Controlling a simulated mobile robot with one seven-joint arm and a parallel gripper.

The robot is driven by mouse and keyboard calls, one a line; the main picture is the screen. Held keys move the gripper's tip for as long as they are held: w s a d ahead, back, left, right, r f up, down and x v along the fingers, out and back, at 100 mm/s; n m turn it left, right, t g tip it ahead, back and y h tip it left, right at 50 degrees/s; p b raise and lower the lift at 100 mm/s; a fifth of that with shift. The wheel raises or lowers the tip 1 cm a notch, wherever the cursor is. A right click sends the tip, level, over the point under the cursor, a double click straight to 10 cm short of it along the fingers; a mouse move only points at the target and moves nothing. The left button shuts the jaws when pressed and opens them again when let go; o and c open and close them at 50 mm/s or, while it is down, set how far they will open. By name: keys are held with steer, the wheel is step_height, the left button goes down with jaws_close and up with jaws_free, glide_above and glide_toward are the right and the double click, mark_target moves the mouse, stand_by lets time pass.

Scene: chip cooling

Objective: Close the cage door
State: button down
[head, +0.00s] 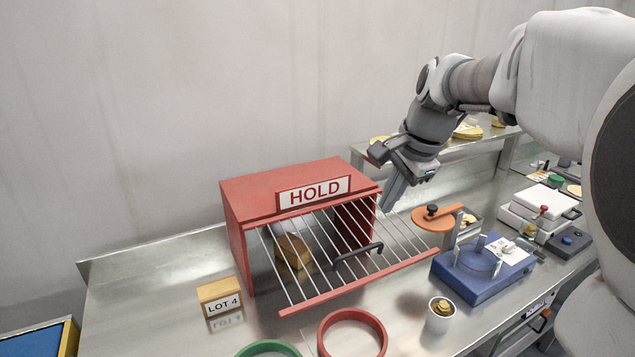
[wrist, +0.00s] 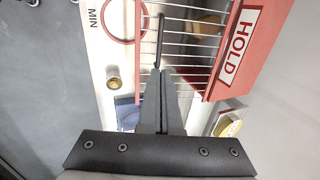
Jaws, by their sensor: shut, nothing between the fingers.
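The red cage (head: 236,230) with a HOLD sign (head: 314,193) stands on the metal table. Its barred door (head: 358,285) slopes outward from the top front edge, with its red lower bar held off the table, so the door is open. A black handle (head: 358,256) is on the door bars; it also shows in the wrist view (wrist: 160,42). A brown-yellow block (head: 293,252) lies inside the cage behind the bars. My gripper (head: 388,208) is shut and empty, pointing down by the cage's right front corner. In the wrist view its fingertips (wrist: 160,72) appear close to the handle's end; contact is unclear.
A LOT 4 sign (head: 221,300), a red ring (head: 352,335), a green ring (head: 268,350) and a white cup (head: 439,315) are around the cage front. A blue device (head: 478,275) and an orange disc (head: 436,218) stand right. A raised shelf (head: 470,147) is behind.

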mark_target(362, 249)
steer(key=x, duration=1.4)
steer(key=shift+w, duration=0.1)
